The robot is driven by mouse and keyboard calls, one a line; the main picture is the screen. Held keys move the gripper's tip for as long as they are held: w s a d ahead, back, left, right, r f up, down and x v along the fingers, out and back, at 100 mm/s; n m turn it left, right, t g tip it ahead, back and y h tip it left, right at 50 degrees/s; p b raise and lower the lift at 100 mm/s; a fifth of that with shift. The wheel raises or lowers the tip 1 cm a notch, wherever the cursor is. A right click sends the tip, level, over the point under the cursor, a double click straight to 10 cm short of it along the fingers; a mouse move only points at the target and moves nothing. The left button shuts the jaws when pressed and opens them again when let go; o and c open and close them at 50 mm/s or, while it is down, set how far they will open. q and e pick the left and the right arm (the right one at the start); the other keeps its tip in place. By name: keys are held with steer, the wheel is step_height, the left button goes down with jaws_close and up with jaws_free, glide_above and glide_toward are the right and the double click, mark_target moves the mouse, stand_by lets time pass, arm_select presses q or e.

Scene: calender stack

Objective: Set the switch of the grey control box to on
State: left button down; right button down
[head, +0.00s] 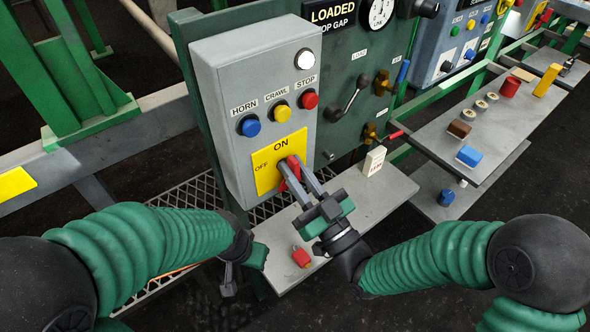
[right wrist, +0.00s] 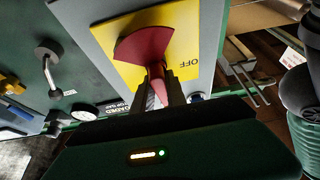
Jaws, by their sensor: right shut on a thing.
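The grey control box (head: 225,80) stands upright on the green panel, with HORN, CRAWL and STOP buttons. Its yellow plate (head: 266,178) is marked ON at the top and OFF at the left. The red switch (head: 284,178) sits on the plate's right part, partly hidden by my gripper. My right gripper (head: 298,166) is shut on the switch's red handle. In the right wrist view, the red switch (right wrist: 146,46) runs between the fingers and the OFF word shows beside it. My left gripper (head: 228,282) hangs lower left, away from the box; its jaws are unclear.
A grey shelf (head: 385,200) below the box holds a red padlock (head: 300,257) and a white tag block (head: 374,161). A lever (head: 355,92) is on the green panel at right. Another shelf (head: 450,125) at right carries several small parts.

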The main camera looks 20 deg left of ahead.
steer(key=shift+w+r, duration=0.1)
steer(key=shift+r, duration=0.1)
steer(key=c, duration=1.6)
jaws_free()
steer(key=shift+o, duration=1.2)
steer(key=shift+a+f, duration=0.1)
steer(key=shift+f, duration=0.1)
steer(key=v, duration=0.2)
steer(key=b+v, duration=0.1)
steer(key=v, duration=0.2)
steer(key=shift+f, duration=0.35)
steer(key=p, duration=0.8)
glide_toward(298, 178)
steer(key=v, duration=0.5)
